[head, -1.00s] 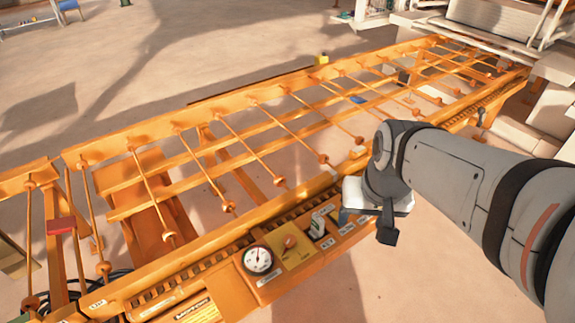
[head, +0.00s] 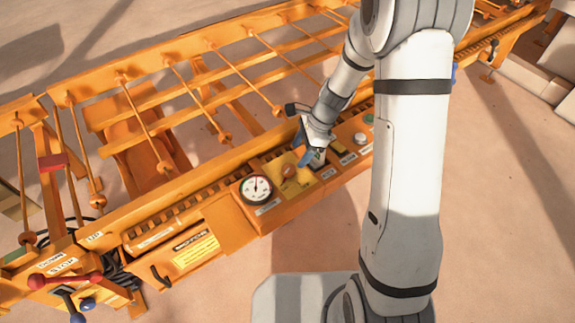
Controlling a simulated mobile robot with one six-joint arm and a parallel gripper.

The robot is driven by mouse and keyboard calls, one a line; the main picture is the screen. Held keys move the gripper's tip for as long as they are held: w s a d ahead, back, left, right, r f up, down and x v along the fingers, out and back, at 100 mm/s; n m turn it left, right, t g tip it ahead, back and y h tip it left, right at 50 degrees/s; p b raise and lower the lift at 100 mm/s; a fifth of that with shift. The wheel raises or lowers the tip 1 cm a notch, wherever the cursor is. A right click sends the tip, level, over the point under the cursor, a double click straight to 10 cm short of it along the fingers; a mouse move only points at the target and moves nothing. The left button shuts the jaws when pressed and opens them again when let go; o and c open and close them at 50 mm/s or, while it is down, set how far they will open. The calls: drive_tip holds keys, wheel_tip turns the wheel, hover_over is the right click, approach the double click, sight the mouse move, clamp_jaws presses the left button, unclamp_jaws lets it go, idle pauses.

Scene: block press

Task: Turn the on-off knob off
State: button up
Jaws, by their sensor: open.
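The orange control panel runs along the front rail of the conveyor. On it, a dark switch plate with a pale knob (head: 319,158) sits just right of a yellow plate with a round orange-brown button (head: 288,170). The labels are too small to read, so I cannot be sure which is the on-off knob. My gripper (head: 307,155), with blue fingertips, is open and low over the panel, between the button and the pale knob. It partly covers the pale knob, and I cannot tell whether it touches it.
A round gauge (head: 256,189) is left of the button. A green button (head: 368,119) and a white one (head: 360,138) lie to the right. Levers with red and blue knobs (head: 93,281) stand at lower left. The conveyor frame (head: 180,120) with rollers lies behind the panel.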

sight(289, 169)
drive_tip(key=b+x, duration=0.1)
drive_tip(key=x, duration=0.6)
drive_tip(key=shift+f, duration=0.25)
